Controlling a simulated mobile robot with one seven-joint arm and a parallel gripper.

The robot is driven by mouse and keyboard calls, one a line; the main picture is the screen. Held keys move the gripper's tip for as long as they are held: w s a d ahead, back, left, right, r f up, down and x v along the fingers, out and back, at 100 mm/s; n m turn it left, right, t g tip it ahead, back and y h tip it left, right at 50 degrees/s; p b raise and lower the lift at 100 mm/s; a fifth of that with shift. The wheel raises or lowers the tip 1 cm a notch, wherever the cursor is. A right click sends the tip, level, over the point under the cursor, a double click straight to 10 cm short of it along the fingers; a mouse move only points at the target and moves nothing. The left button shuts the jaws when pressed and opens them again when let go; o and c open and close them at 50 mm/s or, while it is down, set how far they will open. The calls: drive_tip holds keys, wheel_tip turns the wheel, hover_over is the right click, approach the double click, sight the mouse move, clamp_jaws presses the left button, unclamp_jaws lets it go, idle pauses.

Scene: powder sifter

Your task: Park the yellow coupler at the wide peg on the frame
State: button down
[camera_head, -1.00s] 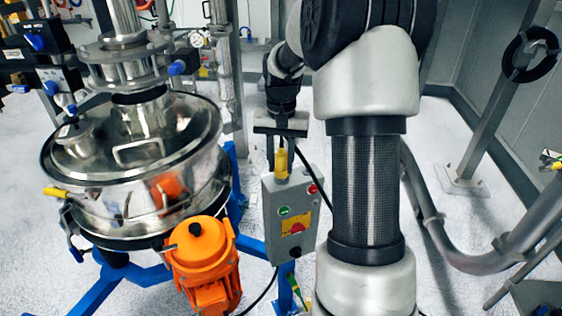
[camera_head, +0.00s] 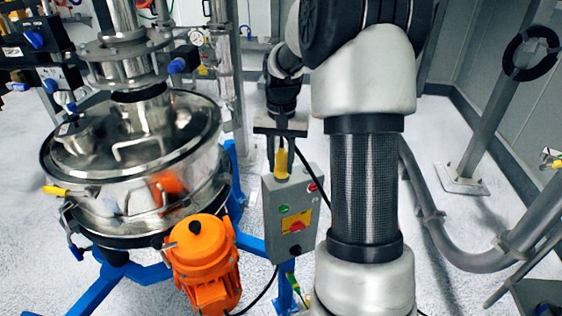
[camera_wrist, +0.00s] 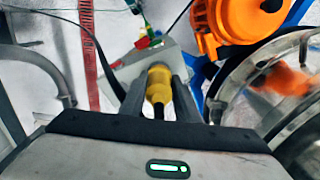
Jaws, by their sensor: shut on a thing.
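The yellow coupler (camera_head: 281,163) is held upright between the fingers of my gripper (camera_head: 280,158), just above or at the top of the grey control box. The coupler also shows in the wrist view (camera_wrist: 159,84), between the two dark fingers of my gripper (camera_wrist: 158,95). A dark cable runs from the coupler. I cannot tell whether the coupler touches the box. The wide peg cannot be made out in either view.
The grey control box (camera_head: 275,204) with green and red buttons stands under my gripper. A steel sifter (camera_head: 95,205) on a blue frame (camera_head: 146,276) is at left, with an orange motor (camera_head: 202,262) in front. White floor is open behind.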

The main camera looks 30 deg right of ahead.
drive_tip(key=shift+f, duration=0.4)
drive_tip(key=c, duration=1.3)
unclamp_jaws()
drive_tip(key=shift+o, duration=0.2)
drive_tip(key=shift+r, duration=0.1)
wheel_tip(320, 180, up, 17)
drive_tip(key=p, duration=0.1)
drive_tip(key=shift+r, duration=0.2)
